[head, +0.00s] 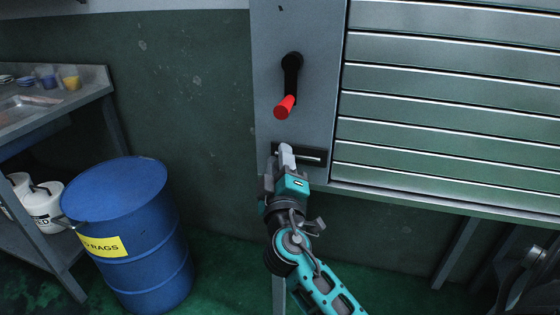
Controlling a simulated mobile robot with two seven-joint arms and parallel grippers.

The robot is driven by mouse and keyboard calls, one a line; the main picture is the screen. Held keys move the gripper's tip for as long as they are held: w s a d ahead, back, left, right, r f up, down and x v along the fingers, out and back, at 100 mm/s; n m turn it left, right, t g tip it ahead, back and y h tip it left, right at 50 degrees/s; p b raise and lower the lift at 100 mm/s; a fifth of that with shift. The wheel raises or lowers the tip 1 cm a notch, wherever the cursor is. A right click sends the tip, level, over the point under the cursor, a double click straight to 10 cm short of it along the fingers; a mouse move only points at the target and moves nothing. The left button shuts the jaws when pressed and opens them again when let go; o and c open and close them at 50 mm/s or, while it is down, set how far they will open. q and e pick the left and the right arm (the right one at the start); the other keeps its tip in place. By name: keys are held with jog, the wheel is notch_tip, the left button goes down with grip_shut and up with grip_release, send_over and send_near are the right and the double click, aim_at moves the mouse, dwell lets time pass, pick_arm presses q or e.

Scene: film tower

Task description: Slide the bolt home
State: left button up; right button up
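A bolt (312,157), a bright bar in a dark housing, is mounted low on the grey panel beside the shutter. My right gripper (286,155) is at the left part of the bolt housing and covers some of it. From this view I cannot tell whether its fingers are closed on the bolt or only beside it. A black crank with a red handle (285,107) hangs on the same panel above the bolt. My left gripper is not in view.
A slatted metal shutter (450,110) fills the right side. A blue drum (125,225) with a yellow rags label stands at lower left. A sink bench (50,112) with cups and white buckets (44,205) is at far left. Green floor lies between drum and panel.

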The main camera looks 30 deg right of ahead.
grip_shut()
dwell(0.3)
jog(key=shift+s+d, duration=1.25)
jog(key=shift+s, duration=0.15)
jog(key=shift+o, duration=1.2)
grip_release()
jog(key=shift+a+f, duration=0.1)
